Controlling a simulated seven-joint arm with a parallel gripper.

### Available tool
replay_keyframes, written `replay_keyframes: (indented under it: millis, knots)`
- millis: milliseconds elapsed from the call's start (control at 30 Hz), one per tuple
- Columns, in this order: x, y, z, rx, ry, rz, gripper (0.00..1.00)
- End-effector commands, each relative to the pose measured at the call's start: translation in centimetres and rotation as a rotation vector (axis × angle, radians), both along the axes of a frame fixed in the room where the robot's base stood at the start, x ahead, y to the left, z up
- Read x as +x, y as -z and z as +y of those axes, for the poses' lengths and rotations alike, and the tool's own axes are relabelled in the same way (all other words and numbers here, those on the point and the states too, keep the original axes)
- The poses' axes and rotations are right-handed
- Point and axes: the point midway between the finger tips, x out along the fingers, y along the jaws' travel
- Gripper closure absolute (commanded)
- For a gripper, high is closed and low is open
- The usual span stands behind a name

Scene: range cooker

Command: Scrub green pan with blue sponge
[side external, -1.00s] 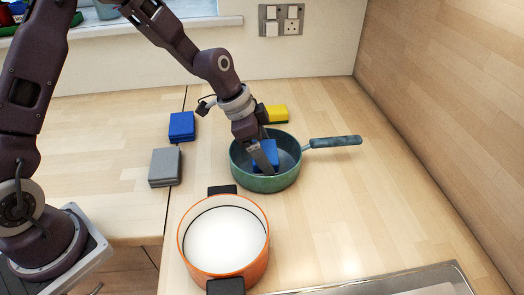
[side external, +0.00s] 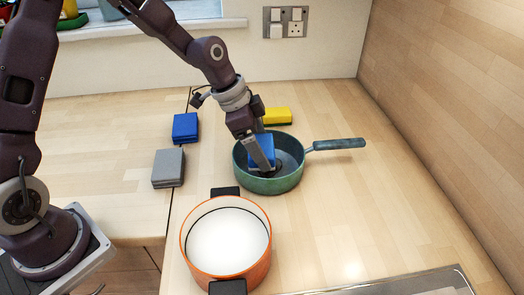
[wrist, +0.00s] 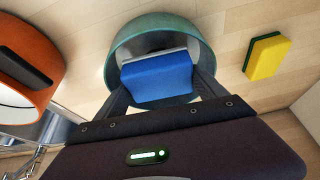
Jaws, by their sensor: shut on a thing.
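The green pan (side external: 270,186) stands on the wooden counter, its handle pointing right. In the wrist view its rim (wrist: 118,48) curves around the sponge. My gripper (side external: 268,167) reaches down into the pan and is shut on a blue sponge (side external: 260,150). The wrist view shows this blue sponge (wrist: 157,78) tilted between the two fingers. Whether the sponge touches the pan's bottom is hidden by the fingers and the pan wall.
An orange pot (side external: 228,275) with black handles stands in front of the pan. A second blue block (side external: 185,127) and a grey block (side external: 168,168) lie left. A yellow sponge (side external: 277,116) lies behind the pan. The counter right of the pan is clear.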

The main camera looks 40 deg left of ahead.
Motion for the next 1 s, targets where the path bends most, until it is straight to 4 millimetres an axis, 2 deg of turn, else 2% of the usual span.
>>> replay_keyframes:
  millis: [433, 1000]
  knots:
    - [0.0, -3.8, 0.0, 0.0, -0.002, -0.002, 0.57]
    - [0.0, -4.0, 0.0, 0.0, -0.001, 0.0, 0.57]
